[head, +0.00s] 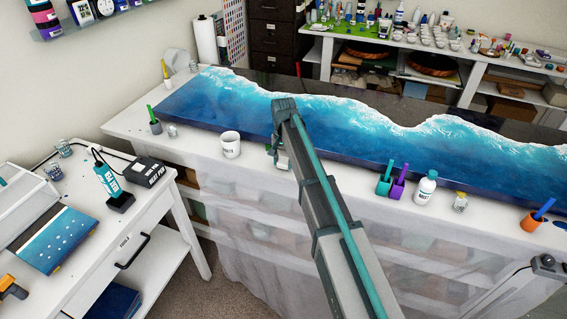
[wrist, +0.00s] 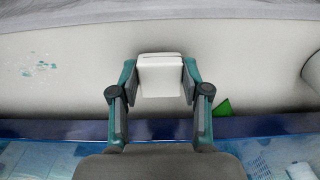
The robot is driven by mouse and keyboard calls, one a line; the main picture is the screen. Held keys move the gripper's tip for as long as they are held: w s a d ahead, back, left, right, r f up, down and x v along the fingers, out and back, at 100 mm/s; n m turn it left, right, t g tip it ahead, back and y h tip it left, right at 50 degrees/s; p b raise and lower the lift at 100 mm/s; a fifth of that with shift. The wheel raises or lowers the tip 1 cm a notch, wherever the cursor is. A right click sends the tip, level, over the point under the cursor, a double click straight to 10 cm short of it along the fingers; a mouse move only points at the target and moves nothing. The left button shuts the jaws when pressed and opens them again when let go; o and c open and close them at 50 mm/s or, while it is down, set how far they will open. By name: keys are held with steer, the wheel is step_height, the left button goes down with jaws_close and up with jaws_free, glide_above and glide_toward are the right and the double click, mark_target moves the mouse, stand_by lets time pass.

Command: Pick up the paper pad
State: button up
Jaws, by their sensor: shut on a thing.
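The paper pad (wrist: 160,78) is a small white block with a thin layered top edge. In the wrist view it sits between the fingertips of my gripper (wrist: 159,84), with a finger against each side. In the head view my gripper (head: 277,152) is at the front edge of the white table, just right of the white mug, and my arm hides most of it and the pad. I cannot tell whether the pad still touches the table.
A white mug (head: 230,145) stands left of my gripper. The blue wave resin panel (head: 220,105) lies behind it. A green piece (wrist: 222,107) lies beside the right finger.

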steer(key=shift+r, duration=0.45)
steer(key=s+d+r+b, duration=0.3)
steer(key=s+r+b, duration=0.2)
steer(key=s+r, duration=0.6)
steer(key=s, duration=0.2)
steer(key=shift+s+r+b, duration=0.15)
steer(key=shift+s+b, duration=0.15)
steer(key=shift+s, duration=0.05)
